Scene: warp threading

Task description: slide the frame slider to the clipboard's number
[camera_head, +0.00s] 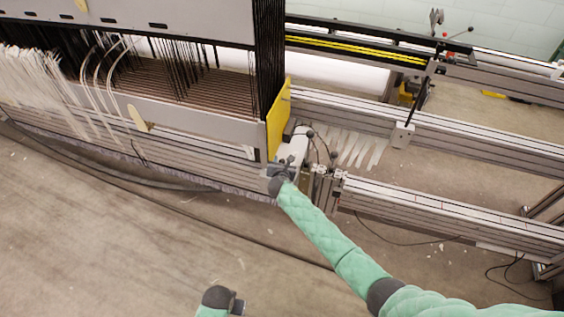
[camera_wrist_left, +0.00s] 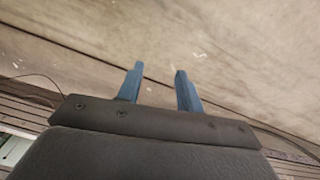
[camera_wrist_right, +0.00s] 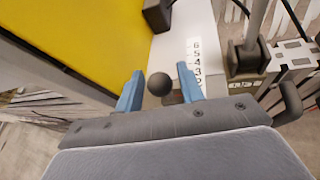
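In the right wrist view a dark round knob (camera_wrist_right: 160,84) shows between the two blue fingertips of my right gripper (camera_wrist_right: 160,82). The fingers are apart, and I cannot tell whether either touches the knob. A white label with a column of numbers (camera_wrist_right: 196,62) is just beyond the fingers on a pale housing; 6, 5, 4 and 3 are readable. In the head view my right gripper (camera_head: 284,170) is at the base of the yellow end plate (camera_head: 279,118). My left gripper (camera_head: 238,304) is open and empty over the floor. No clipboard is visible.
The loom frame with hanging dark cords (camera_head: 268,50) and white threads (camera_head: 40,80) fills the upper left. Metal rails (camera_head: 450,212) run to the right. A dark lever block (camera_wrist_right: 247,60) stands right of the label. The concrete floor (camera_head: 90,240) is mostly clear, with cables.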

